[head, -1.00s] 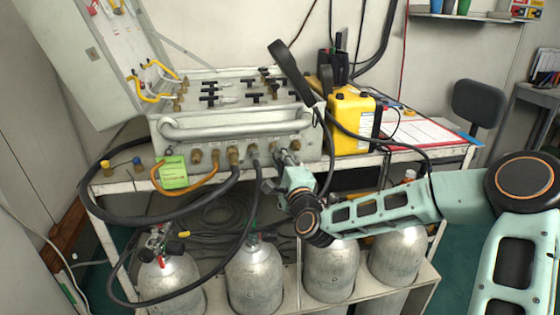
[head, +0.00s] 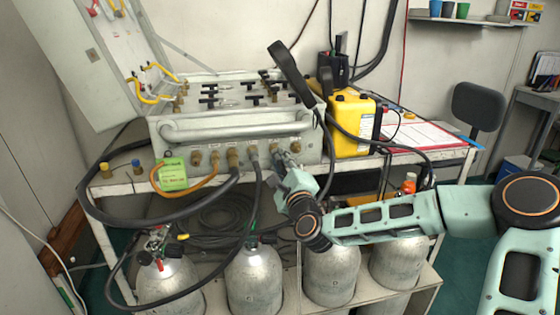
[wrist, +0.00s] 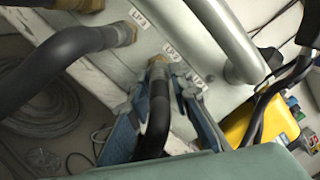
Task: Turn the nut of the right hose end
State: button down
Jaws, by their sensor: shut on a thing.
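The control box (head: 215,130) stands on the bench, with a row of brass fittings along its front face. The right hose end (head: 254,153) is at the right of the attached hoses, and a thin black hose hangs from it. In the wrist view, the nut (wrist: 158,66) sits against the panel and the black hose (wrist: 156,120) bends down between the fingers. My gripper (wrist: 161,82) is shut on the nut. In the head view, my gripper (head: 277,158) is at the lower right front of the box, and its fingertips are hard to make out.
A thicker black hose (wrist: 65,55) with a brass end lies left of my gripper. A metal bar handle (wrist: 225,35) runs along the box front at the right. A yellow case (head: 352,122) stands right of the box. Gas cylinders (head: 253,278) stand below.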

jog(key=shift+s+a+f, duration=0.1)
jog(key=shift+f, duration=0.2)
jog(key=c, duration=1.8)
grip_release()
jog(key=shift+r, duration=0.1)
jog(key=shift+o, duration=0.3)
jog(key=shift+r, duration=0.1)
jog(key=v, duration=1.2)
